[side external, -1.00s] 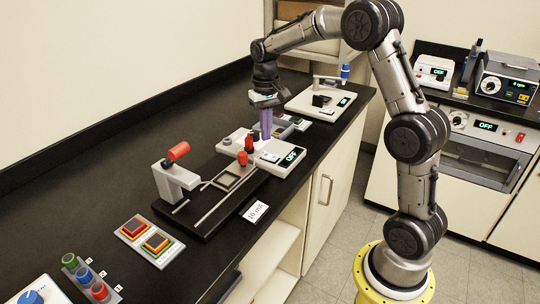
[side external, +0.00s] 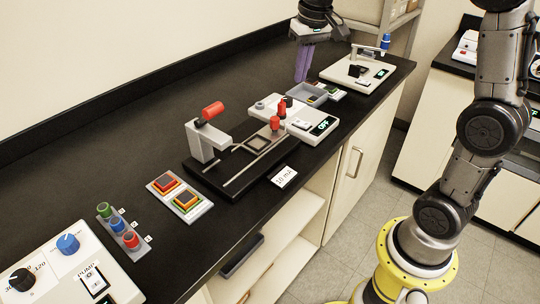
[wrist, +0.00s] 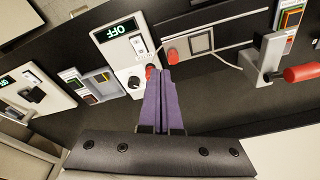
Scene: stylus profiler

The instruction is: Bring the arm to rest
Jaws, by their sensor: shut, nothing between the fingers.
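My gripper (side external: 301,78) hangs above the black bench, its two purple fingers pointing down and close together. It is shut and empty. In the side view its fingertips appear just behind the small grey tray (side external: 318,98), clear of the instruments. In the wrist view the gripper (wrist: 160,70) shows its fingers side by side, overlapping the view of the bench near the white instrument box (wrist: 124,42) with an OFF display. That box also shows in the side view (side external: 300,122). The upper part of my arm is cut off by the top edge of the side view.
A black stage with a red-handled clamp (side external: 203,137) stands mid-bench. A stylus instrument (side external: 385,80) stands at the far end. Coloured sample pads (side external: 180,198), capped tubes (side external: 117,228) and a pump panel (side external: 65,262) lie nearer. The back of the bench is bare.

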